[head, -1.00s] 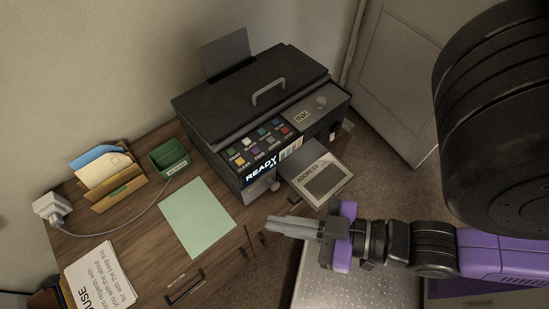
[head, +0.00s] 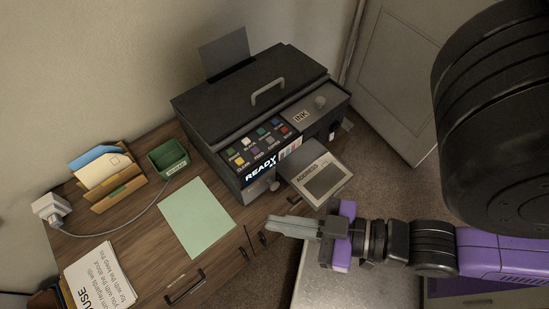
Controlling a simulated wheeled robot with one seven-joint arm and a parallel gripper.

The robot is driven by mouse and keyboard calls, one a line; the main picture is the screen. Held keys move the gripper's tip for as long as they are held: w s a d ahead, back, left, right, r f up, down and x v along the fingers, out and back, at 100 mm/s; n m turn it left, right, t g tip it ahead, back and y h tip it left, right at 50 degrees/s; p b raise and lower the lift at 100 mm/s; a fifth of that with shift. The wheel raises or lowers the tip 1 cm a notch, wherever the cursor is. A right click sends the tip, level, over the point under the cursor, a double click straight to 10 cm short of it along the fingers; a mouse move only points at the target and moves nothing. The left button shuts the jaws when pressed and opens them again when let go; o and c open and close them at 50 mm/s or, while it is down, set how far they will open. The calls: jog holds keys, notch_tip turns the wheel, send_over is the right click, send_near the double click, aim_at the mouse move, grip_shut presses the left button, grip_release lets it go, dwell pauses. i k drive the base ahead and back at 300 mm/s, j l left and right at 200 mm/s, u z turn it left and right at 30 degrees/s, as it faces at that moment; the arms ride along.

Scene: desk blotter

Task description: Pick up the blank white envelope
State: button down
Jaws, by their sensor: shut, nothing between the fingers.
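A pale cream-white envelope (head: 101,169) stands in the wooden letter rack (head: 118,194) at the left of the desk, with a blue envelope (head: 92,154) behind it. Its lower part is hidden by the rack, and I cannot tell for sure that its face is blank. My gripper (head: 272,226) is shut and empty. It points left, in front of the desk's front edge and below the printer's tray, well to the right of the rack and apart from it.
A black printer (head: 215,115) with an ADDRESS tray (head: 322,175) stands at the back right. A green box (head: 168,158) sits beside the rack. A green blotter sheet (head: 197,216) lies mid-desk. A white plug (head: 50,206) and cord, and printed papers (head: 98,278), are at left.

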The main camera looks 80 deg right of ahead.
aim_at(321, 178)
jog(key=k+l, duration=1.7)
jog(key=k, duration=0.15)
jog(key=i+l+u, duration=0.05)
jog(key=l, duration=0.05)
